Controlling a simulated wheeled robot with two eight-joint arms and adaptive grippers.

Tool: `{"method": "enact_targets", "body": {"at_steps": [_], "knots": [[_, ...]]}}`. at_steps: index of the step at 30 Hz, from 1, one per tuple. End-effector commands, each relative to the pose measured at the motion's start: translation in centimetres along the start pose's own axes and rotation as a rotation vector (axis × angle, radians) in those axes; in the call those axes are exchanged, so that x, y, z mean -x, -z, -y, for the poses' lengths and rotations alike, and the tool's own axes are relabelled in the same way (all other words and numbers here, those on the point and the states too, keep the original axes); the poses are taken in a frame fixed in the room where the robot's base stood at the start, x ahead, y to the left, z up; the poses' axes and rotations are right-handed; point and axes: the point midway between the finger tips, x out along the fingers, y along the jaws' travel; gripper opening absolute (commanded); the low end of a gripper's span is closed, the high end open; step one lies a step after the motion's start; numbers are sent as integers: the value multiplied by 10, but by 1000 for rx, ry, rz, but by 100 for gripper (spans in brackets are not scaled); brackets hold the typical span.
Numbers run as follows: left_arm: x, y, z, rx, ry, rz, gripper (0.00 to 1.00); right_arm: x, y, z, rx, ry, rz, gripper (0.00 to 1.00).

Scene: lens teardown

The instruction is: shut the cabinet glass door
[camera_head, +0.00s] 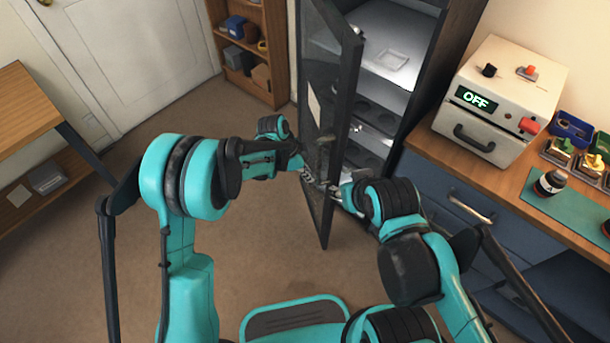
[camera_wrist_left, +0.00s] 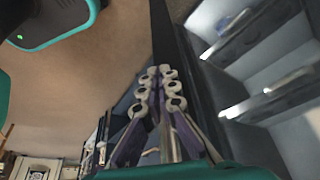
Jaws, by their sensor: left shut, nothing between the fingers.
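The cabinet glass door (camera_head: 322,95), dark-framed with a pale label on its pane, stands open and swung out toward me in the head view. The dark cabinet (camera_head: 412,75) behind it shows lit shelves. My left gripper (camera_head: 316,182) is at the door's left face, low on it; whether it touches cannot be told. In the left wrist view the left fingers (camera_wrist_left: 158,90) are shut and empty, beside a dark upright edge. My right gripper (camera_head: 335,192) is small and partly hidden at the door's right side, close to its free edge; its jaws cannot be made out.
A blue-drawered wooden counter (camera_head: 440,150) stands right of the cabinet, bearing a white box reading OFF (camera_head: 500,95) and a green mat (camera_head: 560,200). A small shelf unit (camera_head: 270,50) stands left of the door. Open brown floor (camera_head: 180,110) lies left.

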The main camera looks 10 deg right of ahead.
Motion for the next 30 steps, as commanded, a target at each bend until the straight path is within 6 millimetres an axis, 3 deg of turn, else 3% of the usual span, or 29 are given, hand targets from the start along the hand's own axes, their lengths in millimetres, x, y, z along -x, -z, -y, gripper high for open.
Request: {"method": "enact_targets", "body": {"at_steps": [5,11,21,30], "knots": [[-14,34,0,64,27,0,0,-1,-1,0,0,0,0,40],[-37,91,10,197,80,-1,0,-2,-1,0,0,0,0,40],[-72,179,46,423,170,-1,0,0,0,0,0,0,0,40],[-87,218,72,536,215,-1,0,1,1,0,0,0,0,40]]}}
